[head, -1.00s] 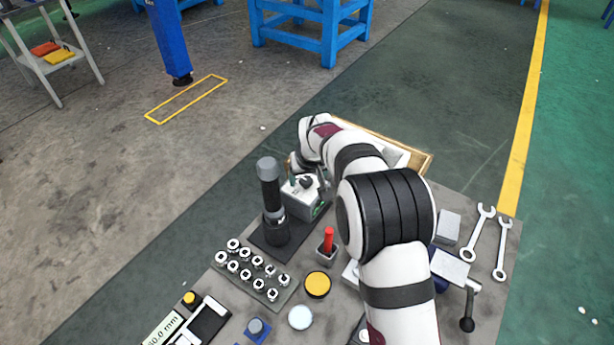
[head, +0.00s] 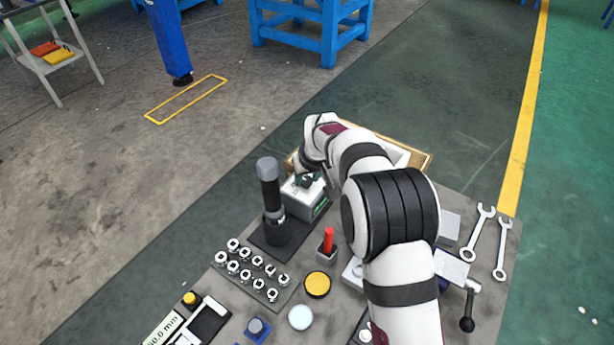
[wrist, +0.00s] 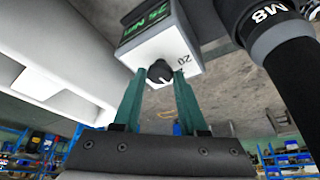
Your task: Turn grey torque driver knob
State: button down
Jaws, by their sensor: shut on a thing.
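The torque driver's light grey box (head: 305,199) stands on the bench beside a tall black driver (head: 270,195). In the wrist view the box (wrist: 190,45) has a dark display with green text ending in "Nm" and a white dial face marked "20". A dark round knob (wrist: 159,72) sits on that face. My gripper (wrist: 157,80) has its two green fingers on either side of the knob, shut on it. In the head view my gripper (head: 308,180) is at the top of the box, and the knob is hard to make out there.
The black driver marked "M8" (wrist: 278,35) stands close to the box. A red-handled tool (head: 328,240), a rack of several sockets (head: 250,272) and a yellow round button (head: 317,284) lie nearer. A wooden-edged tray (head: 420,160) is behind my arm.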

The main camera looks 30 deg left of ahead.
jog(key=n, duration=0.2)
jog(key=n+g, duration=0.1)
jog(key=n, duration=0.1)
jog(key=n+g+y, duration=0.1)
jog(key=n, duration=0.1)
jog(key=shift+w+d, duration=0.1)
jog(key=shift+w, duration=0.15)
jog(key=n+g, duration=0.1)
jog(key=n, duration=0.2)
jog(key=n+g, duration=0.1)
jog(key=n, duration=0.2)
jog(key=shift+w+g, duration=0.2)
jog(key=shift+g, duration=0.1)
jog(key=shift+c, duration=2.2)
grip_release()
jog(key=v, duration=1.2)
jog(key=shift+a+h, duration=0.25)
jog(key=shift+h, duration=0.05)
